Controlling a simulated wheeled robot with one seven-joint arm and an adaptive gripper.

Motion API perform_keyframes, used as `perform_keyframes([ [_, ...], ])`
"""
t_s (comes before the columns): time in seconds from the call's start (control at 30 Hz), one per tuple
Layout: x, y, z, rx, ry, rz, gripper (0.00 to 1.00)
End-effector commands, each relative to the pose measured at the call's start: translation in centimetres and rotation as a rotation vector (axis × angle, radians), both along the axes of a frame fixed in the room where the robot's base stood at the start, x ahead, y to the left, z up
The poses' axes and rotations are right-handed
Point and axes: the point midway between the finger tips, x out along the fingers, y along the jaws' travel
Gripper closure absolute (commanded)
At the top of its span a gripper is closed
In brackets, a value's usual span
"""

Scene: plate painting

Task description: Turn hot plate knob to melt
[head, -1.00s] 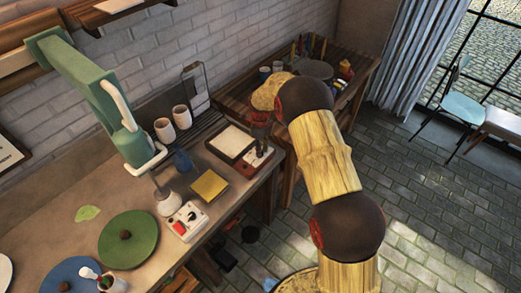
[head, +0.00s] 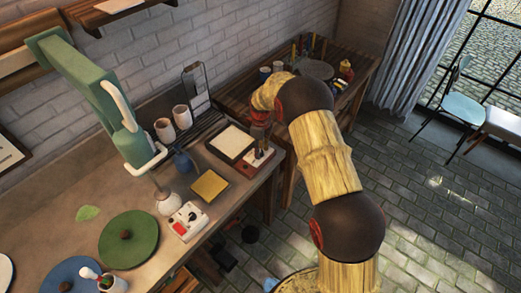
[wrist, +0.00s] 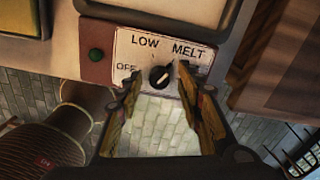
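The hot plate (head: 231,144) stands at the right end of the long workbench, with a pale top and a reddish-brown base. In the wrist view its front panel (wrist: 125,45) reads OFF, LOW and MELT. The black knob (wrist: 160,77) sits below and between LOW and MELT. Its light mark seems to point up and right, but the exact setting is hard to tell. My gripper (wrist: 159,76) is open, one finger on each side of the knob, with visible gaps. It also shows over the hot plate's front edge in the head view (head: 260,142).
A green button or light (wrist: 96,55) is left of the dial. A yellow square block (head: 209,185) and a white box with a red button (head: 187,221) are left of the hot plate. A wooden table (head: 350,97) stands behind my arm. Floor in front is open.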

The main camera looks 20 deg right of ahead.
Motion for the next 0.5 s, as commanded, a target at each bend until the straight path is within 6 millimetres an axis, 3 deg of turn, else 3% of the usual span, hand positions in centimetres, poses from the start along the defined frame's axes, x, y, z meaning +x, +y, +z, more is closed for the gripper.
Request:
perform_keyframes([
  [0.33,0.0,0.0,0.2,0.000,0.001,0.000,0.61],
  [0.5,0.0,0.0,2.3,0.000,-0.001,0.000,0.61],
])
